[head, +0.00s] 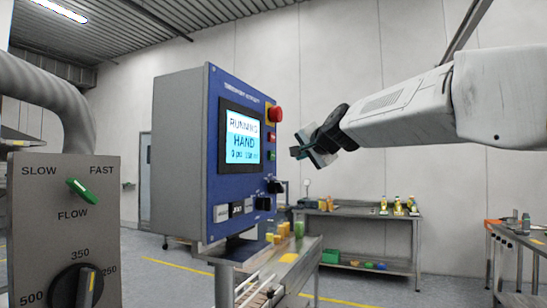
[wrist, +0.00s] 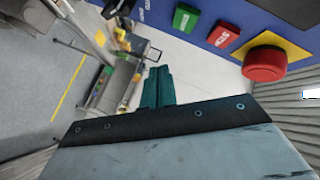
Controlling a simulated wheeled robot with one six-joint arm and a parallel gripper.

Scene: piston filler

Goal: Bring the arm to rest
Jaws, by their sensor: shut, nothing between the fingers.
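My arm (head: 400,115) reaches in from the right in the head view, roughly level. My gripper (head: 300,152) is at its left end, just right of the blue control panel (head: 222,95). It looks apart from the panel. In the wrist view my gripper's teal fingers (wrist: 158,86) are together with nothing held. The panel's screen (head: 243,140) reads RUNNING and HAND. A red mushroom button (head: 274,114) sits on the panel's upper right, and shows large in the wrist view (wrist: 264,63). Green (wrist: 186,18) and red (wrist: 222,37) push buttons lie beside it.
A grey box with a green FLOW lever (head: 83,191) and a black dial (head: 76,288) stands at front left. A conveyor (head: 270,275) runs below the panel. A workbench (head: 365,213) with bottles stands behind, and another table (head: 515,235) at right. Open floor lies between.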

